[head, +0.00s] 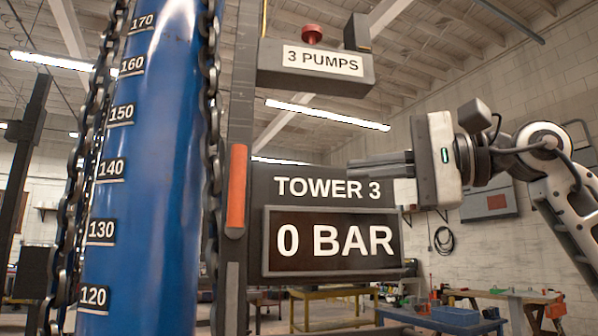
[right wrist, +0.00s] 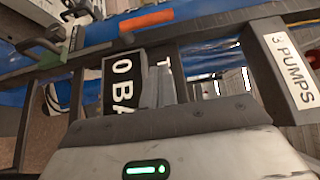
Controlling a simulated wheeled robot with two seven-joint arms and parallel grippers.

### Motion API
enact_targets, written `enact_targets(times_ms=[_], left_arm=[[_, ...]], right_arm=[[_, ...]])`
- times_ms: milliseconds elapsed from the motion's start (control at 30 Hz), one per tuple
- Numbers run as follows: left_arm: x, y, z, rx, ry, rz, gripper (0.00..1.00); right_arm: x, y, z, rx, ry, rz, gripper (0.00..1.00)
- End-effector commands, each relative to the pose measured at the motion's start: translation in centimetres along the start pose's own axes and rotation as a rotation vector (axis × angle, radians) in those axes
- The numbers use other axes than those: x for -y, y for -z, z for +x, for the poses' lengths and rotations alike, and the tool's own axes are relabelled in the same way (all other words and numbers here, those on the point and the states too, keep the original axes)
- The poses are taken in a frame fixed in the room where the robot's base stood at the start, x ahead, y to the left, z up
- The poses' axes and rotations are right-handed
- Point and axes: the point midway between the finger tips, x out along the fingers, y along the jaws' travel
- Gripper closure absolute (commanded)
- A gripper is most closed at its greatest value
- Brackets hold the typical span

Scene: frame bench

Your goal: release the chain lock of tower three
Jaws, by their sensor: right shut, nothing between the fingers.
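The tower 3 post (head: 240,90) carries an orange-red handle (head: 237,190), upright against it and just left of the display. The handle also shows in the right wrist view (right wrist: 147,20), beyond my fingers. A dark chain (head: 210,120) hangs between the post and the blue cylinder (head: 150,190). The display (head: 333,240) reads "TOWER 3" and "0 BAR". My right gripper (head: 352,170) is shut and empty. It points left, in front of the display's upper right part in the picture, clear of the handle. My left gripper is out of view.
A box labelled "3 PUMPS" (head: 322,62) with a red knob (head: 312,34) on top juts out above the display. A second chain (head: 75,190) hangs left of the cylinder. Workbenches (head: 460,322) stand far behind. The space between handle and gripper looks free.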

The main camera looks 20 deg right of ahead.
Motion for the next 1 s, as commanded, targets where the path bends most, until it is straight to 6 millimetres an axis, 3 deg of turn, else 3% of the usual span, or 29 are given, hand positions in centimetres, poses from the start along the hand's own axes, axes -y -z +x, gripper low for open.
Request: enact_targets(times_ms=[167,533,733,1000], left_arm=[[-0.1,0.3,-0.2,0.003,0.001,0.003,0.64],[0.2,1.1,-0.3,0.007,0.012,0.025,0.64],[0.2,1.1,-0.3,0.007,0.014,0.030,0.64],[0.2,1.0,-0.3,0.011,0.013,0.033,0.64]], right_arm=[[0.1,-0.1,2.5,0.004,-0.003,0.000,1.00],[0.1,-0.3,10.2,0.003,-0.002,-0.002,1.00],[0.1,-2.3,11.9,0.002,-0.001,-0.002,1.00],[0.0,-2.9,12.5,0.000,0.000,0.000,1.00]])
